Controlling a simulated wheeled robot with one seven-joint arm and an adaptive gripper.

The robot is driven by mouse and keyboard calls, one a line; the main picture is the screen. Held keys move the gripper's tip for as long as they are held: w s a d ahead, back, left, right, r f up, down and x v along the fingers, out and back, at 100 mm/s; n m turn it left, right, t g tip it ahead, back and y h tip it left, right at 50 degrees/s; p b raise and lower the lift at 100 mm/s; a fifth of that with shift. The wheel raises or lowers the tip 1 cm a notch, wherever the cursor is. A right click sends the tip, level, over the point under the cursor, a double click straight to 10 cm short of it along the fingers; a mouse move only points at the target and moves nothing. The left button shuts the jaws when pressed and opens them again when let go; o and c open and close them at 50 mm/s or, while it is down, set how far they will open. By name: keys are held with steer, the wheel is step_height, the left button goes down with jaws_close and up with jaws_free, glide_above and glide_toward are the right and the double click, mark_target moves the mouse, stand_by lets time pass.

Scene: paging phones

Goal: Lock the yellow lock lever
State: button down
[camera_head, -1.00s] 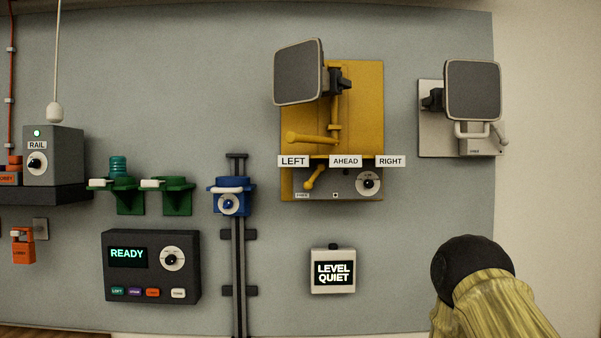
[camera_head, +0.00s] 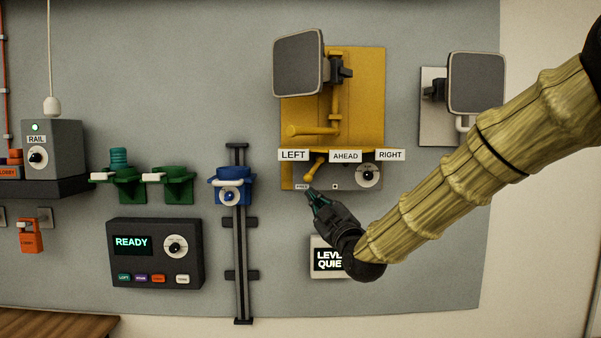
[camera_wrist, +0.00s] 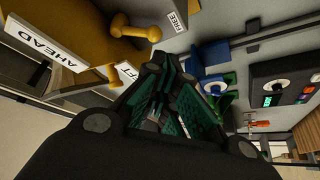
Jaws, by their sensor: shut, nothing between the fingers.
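The small yellow lock lever (camera_head: 315,170) sits under the LEFT and AHEAD signs, on the grey strip of the yellow panel (camera_head: 362,100). It slants, its rounded end down and left, just above the small FREE label (camera_head: 302,187). My gripper (camera_head: 310,192) is shut and empty, its tips just below the lever's lower end in the picture. I cannot tell whether they touch. In the wrist view the lever (camera_wrist: 135,28) lies beyond my gripper (camera_wrist: 160,100), close to the FREE label (camera_wrist: 175,20), and looks apart from the fingers.
A larger yellow handle (camera_head: 312,130) sticks out above the LEFT sign (camera_head: 293,155). A dial (camera_head: 368,174) is right of the lever. My arm partly covers the LEVEL QUIET display (camera_head: 325,260). A blue slider unit (camera_head: 232,187) stands left, with open wall between.

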mark_target(314, 168)
step_height(314, 168, up, 2)
steer(key=shift+a+r, duration=0.1)
steer(key=shift+r, duration=0.1)
steer(key=p+x, duration=0.6)
steer(key=x, duration=0.4)
steer(key=shift+s+r, duration=0.15)
steer(key=shift+a+b, duration=0.15)
steer(key=shift+b, duration=0.15)
stand_by(0.3)
steer(key=shift+f, duration=0.3)
